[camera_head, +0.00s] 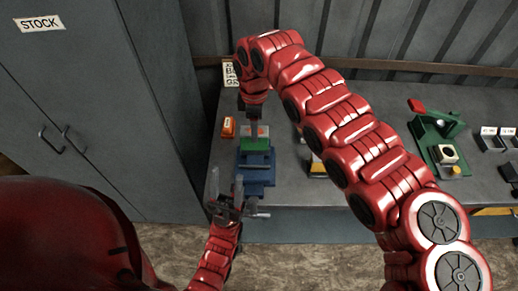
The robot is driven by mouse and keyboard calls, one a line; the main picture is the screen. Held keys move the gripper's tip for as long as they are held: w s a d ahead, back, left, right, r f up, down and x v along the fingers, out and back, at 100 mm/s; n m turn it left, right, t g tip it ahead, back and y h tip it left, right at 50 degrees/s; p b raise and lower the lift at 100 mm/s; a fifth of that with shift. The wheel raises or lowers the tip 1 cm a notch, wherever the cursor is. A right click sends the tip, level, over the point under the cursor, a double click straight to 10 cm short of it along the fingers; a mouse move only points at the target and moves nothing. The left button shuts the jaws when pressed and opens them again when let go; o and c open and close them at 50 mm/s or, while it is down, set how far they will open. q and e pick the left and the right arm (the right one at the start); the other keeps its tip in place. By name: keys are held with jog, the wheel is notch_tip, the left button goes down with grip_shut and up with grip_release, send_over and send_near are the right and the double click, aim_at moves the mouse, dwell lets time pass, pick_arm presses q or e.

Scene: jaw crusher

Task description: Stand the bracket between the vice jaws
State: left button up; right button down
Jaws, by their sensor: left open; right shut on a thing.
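The blue vice (256,174) stands at the front edge of the grey workbench. A small green piece (255,144) with a reddish part above it shows at the top of the vice, and I take it for the bracket; its exact shape and how far it sits between the jaws are too small to tell. My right gripper (250,122) points down from above and is shut on it, with the fingertips partly hidden. My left gripper (225,203) is open and empty in front of the vice, beside the vice's handle (259,213), with no clear contact.
A small orange box (228,127) stands left of the vice. A green press with a red handle (438,137) and labelled bins (490,139) stand on the bench at right. A grey stock cabinet (95,100) closes off the left. My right arm hides the bench middle.

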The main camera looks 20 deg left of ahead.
jog(key=shift+s+f+p, duration=0.1)
jog(key=shift+f+p, duration=0.2)
jog(key=shift+f, duration=0.05)
notch_tip(320, 180, down, 8)
jog(key=p, duration=0.3)
jog(key=shift+s+a, duration=0.1)
jog(key=shift+s, duration=0.05)
jog(key=shift+f, duration=0.3)
jog(key=shift+f, duration=0.1)
jog(key=shift+f, duration=0.1)
jog(key=shift+c, duration=1.6)
grip_release()
